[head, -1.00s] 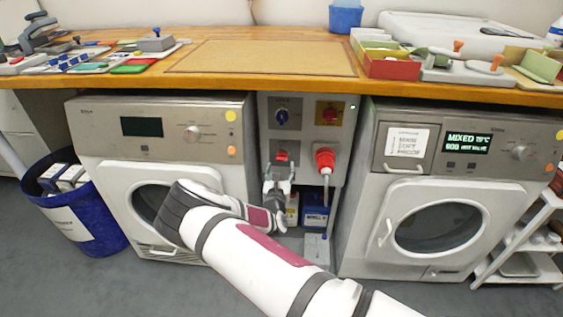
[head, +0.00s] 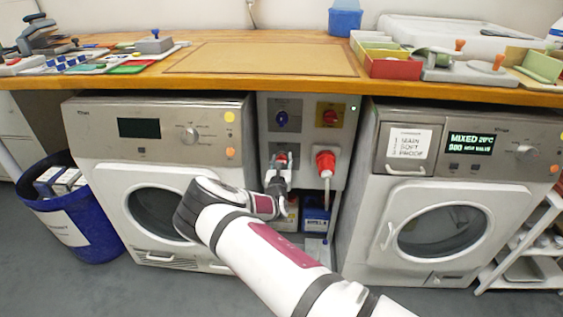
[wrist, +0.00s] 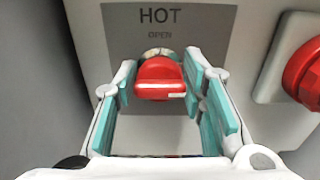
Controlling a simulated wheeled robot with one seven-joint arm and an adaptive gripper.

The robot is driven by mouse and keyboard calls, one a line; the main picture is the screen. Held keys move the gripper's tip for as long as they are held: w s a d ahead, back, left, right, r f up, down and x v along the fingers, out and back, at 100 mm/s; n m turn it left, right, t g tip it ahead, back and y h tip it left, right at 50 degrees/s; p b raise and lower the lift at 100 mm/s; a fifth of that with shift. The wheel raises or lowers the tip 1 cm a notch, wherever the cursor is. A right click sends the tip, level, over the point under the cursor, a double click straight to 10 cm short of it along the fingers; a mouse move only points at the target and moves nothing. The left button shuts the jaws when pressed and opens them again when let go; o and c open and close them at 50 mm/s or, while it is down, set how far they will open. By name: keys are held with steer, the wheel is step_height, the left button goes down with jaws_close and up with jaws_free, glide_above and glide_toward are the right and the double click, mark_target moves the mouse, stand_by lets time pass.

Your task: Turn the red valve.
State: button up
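The red valve (wrist: 160,80) is a round knob with a raised grip bar and a white mark at its right end. It sits on a grey plate (wrist: 215,20) labelled HOT and OPEN. My gripper (wrist: 160,85) is open, with one teal-padded finger on each side of the valve; gaps show between pads and knob. In the head view my gripper (head: 278,172) is at the panel's lower left plate and hides most of the red valve (head: 282,158).
A red plug-like fitting (head: 326,161) with a cable is close to the right; it shows in the wrist view (wrist: 305,75). Blue (head: 282,119) and red-on-yellow (head: 330,115) knobs are above. Washing machines (head: 150,150) (head: 440,220) flank the panel under the worktop (head: 260,57).

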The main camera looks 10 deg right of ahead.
steer(key=shift+c, duration=0.4)
steer(key=n+p, duration=0.2)
steer(key=n, duration=0.2)
steer(key=shift+a, duration=0.1)
steer(key=n+p, duration=0.1)
steer(key=n, duration=0.3)
steer(key=shift+a+f+n, duration=0.1)
steer(key=shift+a+n, duration=0.05)
steer(key=shift+n, duration=0.15)
steer(key=n, duration=0.4)
steer(key=shift+f+n+p, duration=0.1)
steer(key=shift+n+p, duration=0.2)
steer(key=n, duration=0.4)
steer(key=shift+f+n, duration=0.15)
steer(key=shift+n, duration=0.15)
steer(key=o, duration=1.2)
steer(key=shift+c, duration=0.2)
steer(key=shift+w, duration=0.1)
